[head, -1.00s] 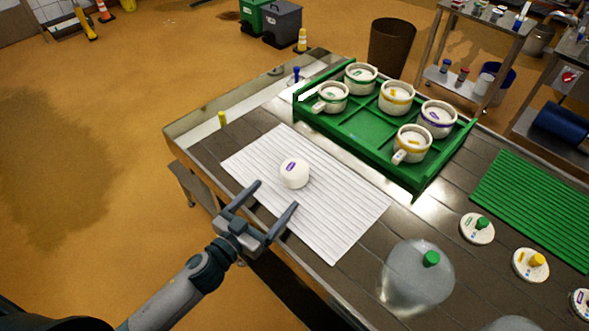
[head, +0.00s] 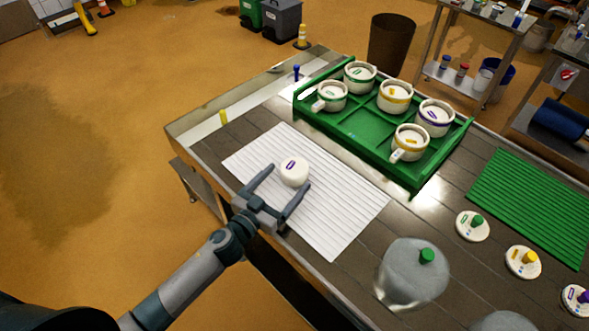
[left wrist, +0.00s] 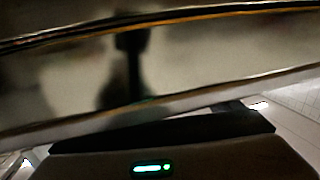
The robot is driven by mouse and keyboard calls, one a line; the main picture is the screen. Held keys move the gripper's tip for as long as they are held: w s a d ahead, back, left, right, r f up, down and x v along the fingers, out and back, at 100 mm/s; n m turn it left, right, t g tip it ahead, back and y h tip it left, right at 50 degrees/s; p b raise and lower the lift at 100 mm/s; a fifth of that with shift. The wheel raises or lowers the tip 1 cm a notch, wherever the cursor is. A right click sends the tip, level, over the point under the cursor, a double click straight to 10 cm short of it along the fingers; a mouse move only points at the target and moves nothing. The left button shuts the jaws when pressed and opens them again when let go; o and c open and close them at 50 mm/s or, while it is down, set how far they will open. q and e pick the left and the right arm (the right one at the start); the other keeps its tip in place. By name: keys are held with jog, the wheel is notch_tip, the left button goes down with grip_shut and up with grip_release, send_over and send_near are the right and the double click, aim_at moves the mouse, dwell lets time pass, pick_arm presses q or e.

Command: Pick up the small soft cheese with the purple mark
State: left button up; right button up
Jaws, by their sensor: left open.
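The small white soft cheese (head: 294,173) with a purple mark on top sits on the white ribbed mat (head: 330,225) in the head view. My left gripper (head: 289,178) is open, with its two fingers reaching toward the cheese, one near its left side and one near its lower right side. Whether the fingers touch it cannot be told. The left wrist view shows a blurred, dark close-up in which the cheese cannot be made out. My right gripper is not in view.
A green tray (head: 351,126) holds several white moulds with green, yellow and purple bands. A clear dome (head: 412,278) with a green knob stands at the front. Lids with coloured knobs (head: 472,226) lie near a green ribbed mat (head: 530,205). The white mat around the cheese is otherwise clear.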

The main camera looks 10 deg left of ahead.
aim_at(295, 172)
pick_arm(q)
jog(key=shift+p+x, duration=0.3)
jog(key=shift+x, duration=1.3)
jog(key=shift+a, duration=0.1)
jog(key=shift+r, duration=0.1)
jog(key=c, duration=0.9)
